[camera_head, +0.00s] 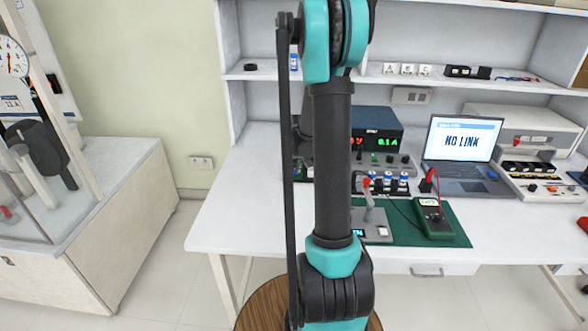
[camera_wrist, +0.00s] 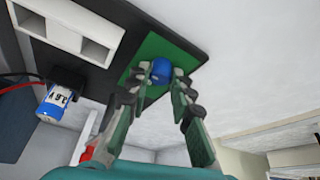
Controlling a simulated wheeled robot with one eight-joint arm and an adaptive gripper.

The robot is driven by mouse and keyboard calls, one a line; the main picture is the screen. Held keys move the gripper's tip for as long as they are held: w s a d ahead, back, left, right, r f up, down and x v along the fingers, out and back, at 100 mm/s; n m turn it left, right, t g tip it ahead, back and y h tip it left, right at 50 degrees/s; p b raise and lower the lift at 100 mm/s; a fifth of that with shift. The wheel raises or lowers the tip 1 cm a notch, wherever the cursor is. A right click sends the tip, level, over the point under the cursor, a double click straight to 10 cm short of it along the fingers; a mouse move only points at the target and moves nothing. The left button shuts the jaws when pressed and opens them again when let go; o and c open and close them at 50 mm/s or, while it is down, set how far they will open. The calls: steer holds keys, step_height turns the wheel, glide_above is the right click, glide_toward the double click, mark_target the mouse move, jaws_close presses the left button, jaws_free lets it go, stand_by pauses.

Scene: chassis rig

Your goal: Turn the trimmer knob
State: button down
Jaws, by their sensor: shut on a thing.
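In the wrist view, the trimmer knob (camera_wrist: 161,71) is a small round blue knob on a green square board (camera_wrist: 152,48). My gripper (camera_wrist: 162,78) has one fingertip on each side of it and is shut on the knob. The lower part of the knob shows between the fingers; the sides are partly hidden by the fingertips. In the head view my arm stands in front of the bench, and neither the knob nor the gripper can be made out there.
In the wrist view, a white slotted block (camera_wrist: 72,22) and a blue-and-white cell (camera_wrist: 54,103) with wires sit left of the knob. In the head view, the bench holds a power supply (camera_head: 378,128), a laptop (camera_head: 462,150) and a green meter (camera_head: 433,218). The bench's front left is clear.

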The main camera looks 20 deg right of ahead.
steer(key=c, duration=1.3)
jaws_free()
steer(key=v, duration=1.2)
steer(key=s+a+f, duration=0.2)
steer(key=s+a, duration=0.2)
steer(key=s, duration=0.4)
steer(key=s+a+f, duration=0.3)
steer(key=s+a, duration=0.1)
steer(key=s, duration=0.5)
steer(key=s+a+f, duration=0.3)
steer(key=s+a, duration=0.1)
steer(key=s, duration=0.4)
steer(key=shift+s, duration=0.25)
